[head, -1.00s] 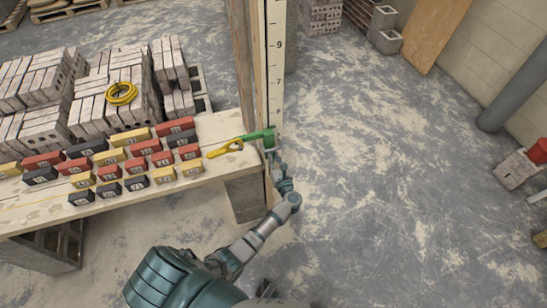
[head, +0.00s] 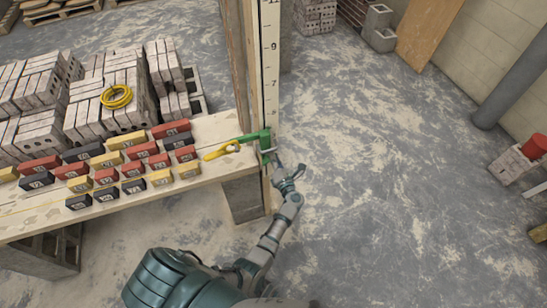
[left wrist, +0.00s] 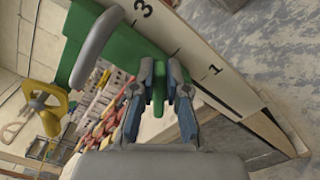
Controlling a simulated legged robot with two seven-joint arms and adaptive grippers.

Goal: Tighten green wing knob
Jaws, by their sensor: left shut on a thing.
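A green clamp (head: 256,136) with a yellow handle (head: 222,150) sits against a white numbered rod (head: 270,60). In the left wrist view, the green wing knob (left wrist: 158,88) stands between the two fingers of my left gripper (left wrist: 159,85), which is shut on it. The clamp's green body (left wrist: 118,52) rises behind the knob, and its yellow handle (left wrist: 42,95) hangs at the left. In the head view, my left gripper (head: 273,160) is just below and right of the clamp, and the knob is hard to make out. My right gripper is out of view.
A plank table (head: 130,200) left of the rod bears rows of coloured numbered blocks (head: 140,150). Brick stacks with a yellow coil (head: 117,97) stand behind. A grey curved bar (left wrist: 97,38) lies close beside the gripper. The floor (head: 400,180) to the right is open.

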